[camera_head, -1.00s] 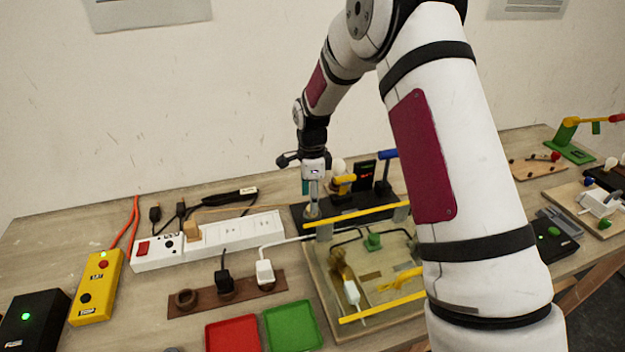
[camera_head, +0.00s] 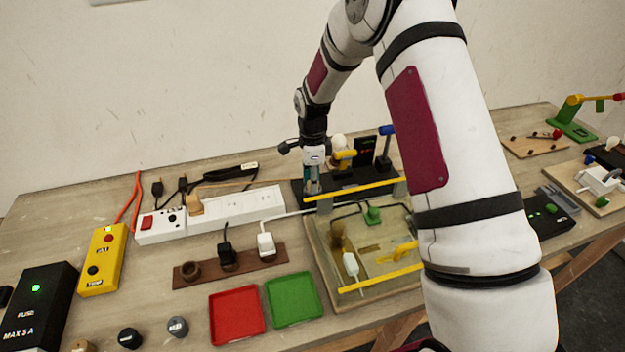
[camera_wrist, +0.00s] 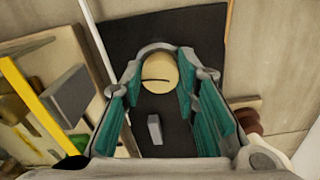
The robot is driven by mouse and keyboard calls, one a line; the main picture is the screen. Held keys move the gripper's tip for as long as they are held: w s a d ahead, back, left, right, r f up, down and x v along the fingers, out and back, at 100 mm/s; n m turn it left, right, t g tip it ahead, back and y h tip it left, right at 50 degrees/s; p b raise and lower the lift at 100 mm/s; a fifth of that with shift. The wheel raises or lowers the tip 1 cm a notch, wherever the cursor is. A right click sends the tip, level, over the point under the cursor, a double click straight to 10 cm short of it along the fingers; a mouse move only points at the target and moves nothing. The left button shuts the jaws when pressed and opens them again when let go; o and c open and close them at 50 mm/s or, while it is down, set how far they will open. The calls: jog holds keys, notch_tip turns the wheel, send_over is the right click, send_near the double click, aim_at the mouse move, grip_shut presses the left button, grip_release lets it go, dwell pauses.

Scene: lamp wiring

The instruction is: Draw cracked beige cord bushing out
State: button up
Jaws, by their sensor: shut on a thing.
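The cracked beige cord bushing (camera_wrist: 158,74) shows in the wrist view as a pale round face with a dark crack line across it. It sits between the teal-padded fingers of my gripper (camera_wrist: 160,66), which is shut on it. The black base (camera_wrist: 190,30) lies beneath. In the head view my gripper (camera_head: 312,188) points down at the left end of the black base (camera_head: 345,197). The fingers hide most of the bushing there, and I cannot tell whether it is still seated or lifted.
A white power strip (camera_head: 235,205) lies to the left. In front are a wooden board with yellow bars (camera_head: 345,230), a brown holder with plugs (camera_head: 205,273), a red tray (camera_head: 237,315) and a green tray (camera_head: 293,299). A bulb and blue-handled part stand right of my gripper.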

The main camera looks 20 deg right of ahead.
grip_shut()
jog(key=shift+r, duration=0.75)
jog(key=shift+r, duration=2.2)
